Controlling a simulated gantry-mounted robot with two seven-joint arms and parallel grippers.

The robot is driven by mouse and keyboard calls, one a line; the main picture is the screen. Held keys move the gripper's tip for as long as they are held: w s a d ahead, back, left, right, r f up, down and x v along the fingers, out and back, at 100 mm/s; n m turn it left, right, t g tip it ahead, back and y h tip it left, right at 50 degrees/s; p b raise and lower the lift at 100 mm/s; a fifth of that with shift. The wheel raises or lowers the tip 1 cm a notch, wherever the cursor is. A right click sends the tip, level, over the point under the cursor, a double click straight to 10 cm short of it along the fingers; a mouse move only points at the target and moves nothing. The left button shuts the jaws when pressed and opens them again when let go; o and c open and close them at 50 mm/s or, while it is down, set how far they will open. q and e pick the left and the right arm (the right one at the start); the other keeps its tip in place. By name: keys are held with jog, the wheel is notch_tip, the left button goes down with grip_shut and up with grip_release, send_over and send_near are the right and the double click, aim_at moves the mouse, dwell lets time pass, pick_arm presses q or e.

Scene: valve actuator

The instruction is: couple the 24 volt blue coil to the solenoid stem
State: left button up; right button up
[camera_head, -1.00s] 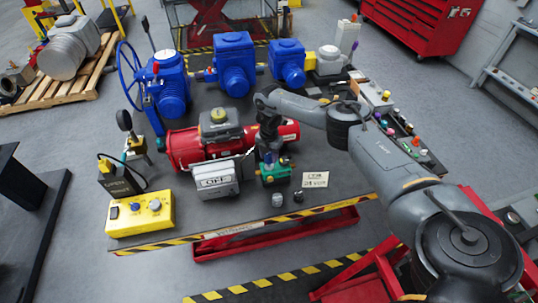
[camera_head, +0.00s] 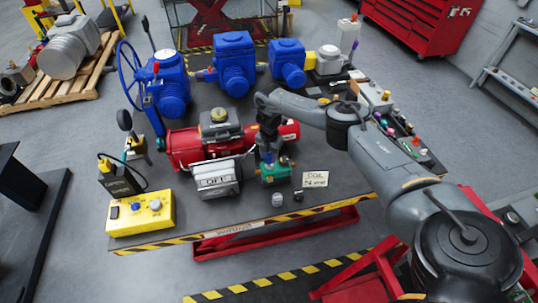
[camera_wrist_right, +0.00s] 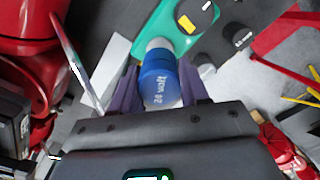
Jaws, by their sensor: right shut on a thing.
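My right gripper (camera_head: 267,148) is shut on the blue coil (camera_head: 267,158), directly above the green solenoid body (camera_head: 274,173). In the right wrist view the coil (camera_wrist_right: 159,80) reads "24 volt" and sits between the two dark fingers. A pale grey round part, perhaps the solenoid stem (camera_wrist_right: 160,43), shows between the coil and the green body (camera_wrist_right: 195,15). The coil is in line with that part; I cannot tell how far it is over it. My left gripper is not in view.
A grey cap (camera_head: 277,200) and a black cap (camera_head: 298,196) stand in front of the solenoid. The red actuator cylinder (camera_head: 183,152) is behind, and a grey box (camera_head: 216,181) stands to the left. A yellow control box (camera_head: 140,214) is further left.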

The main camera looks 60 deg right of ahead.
aim_at(269, 160)
jog(key=shift+f+b, duration=0.5)
jog(key=shift+f, duration=0.15)
jog(key=shift+f+b, duration=0.85)
jog(key=shift+f, duration=0.3)
jog(key=o, duration=1.2)
jog(key=shift+r, duration=0.1)
notch_tip(269, 160, up, 9)
jog(key=shift+r+p, duration=0.2)
jog(key=shift+p, duration=0.35)
jog(key=shift+r+p, duration=0.4)
jog(key=shift+r, duration=0.3)
